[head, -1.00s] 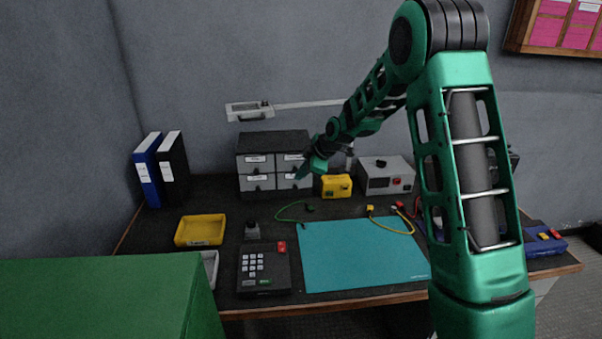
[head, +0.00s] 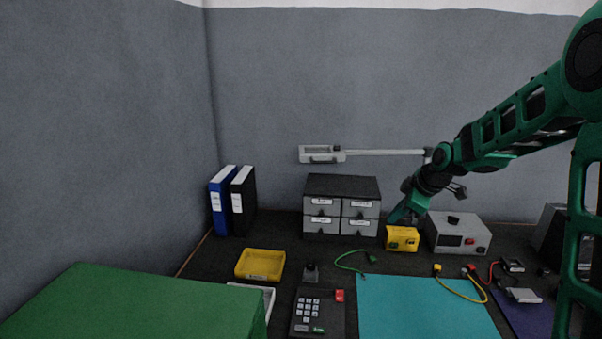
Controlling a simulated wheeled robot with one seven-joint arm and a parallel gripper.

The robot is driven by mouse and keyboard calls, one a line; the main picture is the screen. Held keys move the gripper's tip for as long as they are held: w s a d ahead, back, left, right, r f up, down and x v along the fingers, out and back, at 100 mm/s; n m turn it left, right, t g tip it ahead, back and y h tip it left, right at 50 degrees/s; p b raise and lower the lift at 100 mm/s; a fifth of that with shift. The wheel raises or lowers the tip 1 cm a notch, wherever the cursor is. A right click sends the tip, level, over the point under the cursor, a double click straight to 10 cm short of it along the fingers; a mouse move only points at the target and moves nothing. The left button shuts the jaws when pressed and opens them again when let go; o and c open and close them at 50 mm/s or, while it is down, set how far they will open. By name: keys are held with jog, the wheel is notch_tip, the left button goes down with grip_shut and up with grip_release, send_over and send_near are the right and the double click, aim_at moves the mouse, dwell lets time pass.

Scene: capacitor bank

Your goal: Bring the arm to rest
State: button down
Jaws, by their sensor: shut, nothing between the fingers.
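My arm is green and comes in from the right edge of the head view, reaching left and down over the back of the bench. My gripper (head: 394,219) points down and left, between the grey drawer cabinet (head: 341,207) and the yellow box (head: 401,239). The fingers are small in view and appear closed with nothing held. I cannot tell whether the tips touch the cabinet or the box.
A grey instrument (head: 458,234) stands right of the yellow box. A lamp arm (head: 385,152) spans above the cabinet. A teal mat (head: 425,305), keypad unit (head: 317,314), yellow tray (head: 260,264) and cables lie in front. A green block (head: 140,305) fills the lower left.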

jog(key=s+d+m+g, duration=0.2)
jog(key=s+m, duration=0.4)
jog(key=s, duration=0.8)
jog(key=s+d+m+g+h, duration=0.1)
jog(key=s+d+m, duration=0.3)
jog(key=s, duration=1.1)
jog(key=s+d+m+g+h, duration=0.1)
jog(key=s+d+m+g, duration=0.2)
jog(key=s+m, duration=0.6)
jog(key=s, duration=0.6)
jog(key=shift+r, duration=0.1)
jog(key=shift+w+f+h, duration=0.25)
jog(key=shift+w+h, duration=0.05)
jog(key=shift+w, duration=0.3)
